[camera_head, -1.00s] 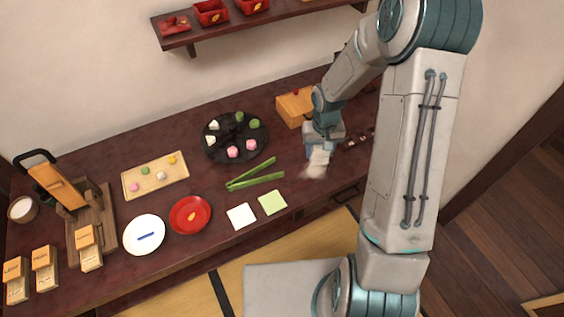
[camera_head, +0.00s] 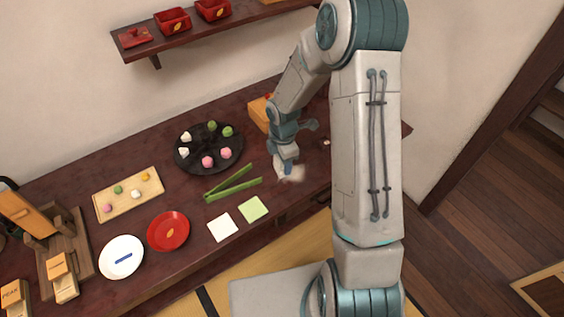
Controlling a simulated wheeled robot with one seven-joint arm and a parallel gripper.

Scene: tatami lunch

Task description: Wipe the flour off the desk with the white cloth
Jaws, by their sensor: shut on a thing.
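My gripper (camera_head: 286,165) is low over the desk (camera_head: 330,165), right of the green tongs. It is shut on the white cloth (camera_head: 285,170), of which only a small pale piece shows under the fingers. A pale patch of flour (camera_head: 296,176) lies on the dark desk right at the cloth, near the front edge. Cloth and flour are close in colour, so I cannot tell exactly where one ends. The gripper hides part of both.
Green tongs (camera_head: 236,189), a white square (camera_head: 222,228) and a green square (camera_head: 253,209) lie to the left. A black round tray (camera_head: 183,162) with sweets and an orange-brown box (camera_head: 259,115) stand behind. A red plate (camera_head: 168,245) and white plate (camera_head: 110,268) are further left.

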